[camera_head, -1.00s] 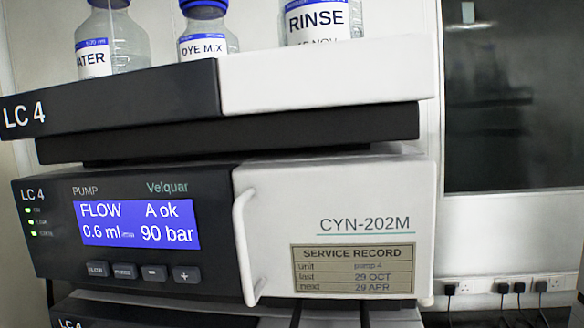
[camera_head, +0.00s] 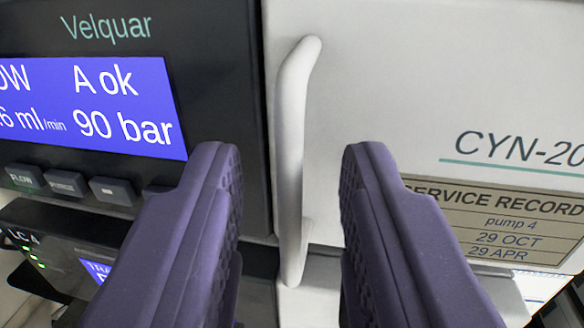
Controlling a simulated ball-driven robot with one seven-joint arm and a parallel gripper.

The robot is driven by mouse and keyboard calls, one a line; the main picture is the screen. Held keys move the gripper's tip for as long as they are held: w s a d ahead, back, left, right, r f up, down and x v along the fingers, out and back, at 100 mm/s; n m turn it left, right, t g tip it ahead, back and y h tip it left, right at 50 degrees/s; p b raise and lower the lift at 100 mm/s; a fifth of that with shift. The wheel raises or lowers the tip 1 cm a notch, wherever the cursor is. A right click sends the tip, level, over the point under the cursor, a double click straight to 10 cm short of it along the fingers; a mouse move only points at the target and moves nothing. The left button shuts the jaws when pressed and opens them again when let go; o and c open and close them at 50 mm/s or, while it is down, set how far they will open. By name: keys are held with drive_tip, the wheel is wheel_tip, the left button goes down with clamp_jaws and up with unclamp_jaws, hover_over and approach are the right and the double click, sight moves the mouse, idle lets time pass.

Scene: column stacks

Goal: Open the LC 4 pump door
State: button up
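The LC 4 pump door (camera_head: 400,70) is the white panel at the right of the pump front. It looks shut, flush beside the dark control panel (camera_head: 215,60). Its white vertical bar handle (camera_head: 291,140) stands at the door's left edge. My gripper (camera_head: 285,165) is open, with one purple finger on each side of the handle's lower half in the picture. Neither finger visibly touches the handle. I cannot tell from this view how deep the fingertips reach around it.
A blue display (camera_head: 100,105) reads 90 bar, with a row of dark buttons (camera_head: 65,183) below it. A service record label (camera_head: 500,215) is on the door's lower right. Another dark LC 4 unit (camera_head: 50,250) lies below the pump, close under the fingers.

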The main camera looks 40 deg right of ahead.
clamp_jaws()
idle(1.4)
